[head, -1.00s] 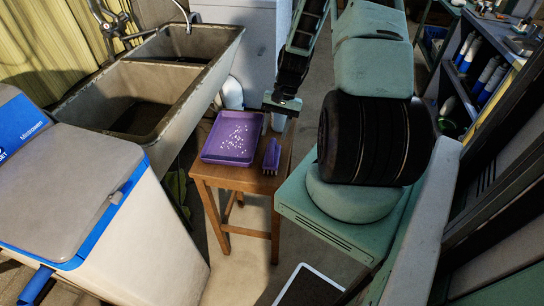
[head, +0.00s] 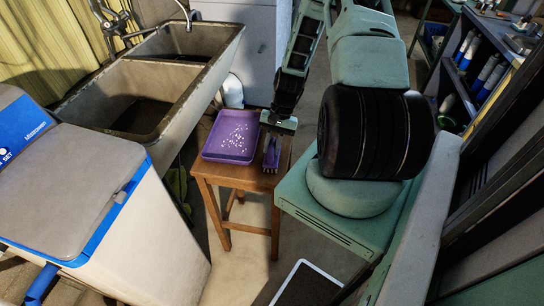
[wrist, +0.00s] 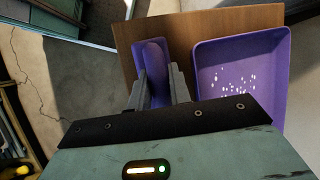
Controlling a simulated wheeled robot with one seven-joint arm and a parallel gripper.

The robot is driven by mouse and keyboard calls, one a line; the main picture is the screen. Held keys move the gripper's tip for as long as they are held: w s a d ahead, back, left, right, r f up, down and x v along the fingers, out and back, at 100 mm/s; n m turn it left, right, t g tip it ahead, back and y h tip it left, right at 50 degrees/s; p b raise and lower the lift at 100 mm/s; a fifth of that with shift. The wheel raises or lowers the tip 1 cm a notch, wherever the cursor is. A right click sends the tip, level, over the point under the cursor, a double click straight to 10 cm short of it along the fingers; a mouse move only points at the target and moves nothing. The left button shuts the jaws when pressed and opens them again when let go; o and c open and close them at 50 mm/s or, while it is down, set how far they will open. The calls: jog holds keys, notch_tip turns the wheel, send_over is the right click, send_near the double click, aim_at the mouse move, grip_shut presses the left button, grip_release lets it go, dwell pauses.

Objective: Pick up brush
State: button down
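The purple brush (head: 271,157) lies on a small wooden stool (head: 234,177), to the right of a purple tray with white specks (head: 231,137). My gripper (head: 271,142) is pointing down right above the brush. In the wrist view my gripper (wrist: 160,90) has its two fingers apart, with the brush (wrist: 152,60) showing between and beyond them. The tray (wrist: 241,70) is to the right there. I cannot tell whether the fingers touch the brush. Part of the brush is hidden by the gripper.
A double sink (head: 160,85) stands behind and left of the stool. A white and blue softener cabinet (head: 85,190) fills the left front. Shelves with bottles (head: 480,70) stand at the right. Bare floor lies in front of the stool.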

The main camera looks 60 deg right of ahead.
dwell(0.3)
notch_tip(320, 180, up, 10)
jog(key=shift+b, duration=0.7)
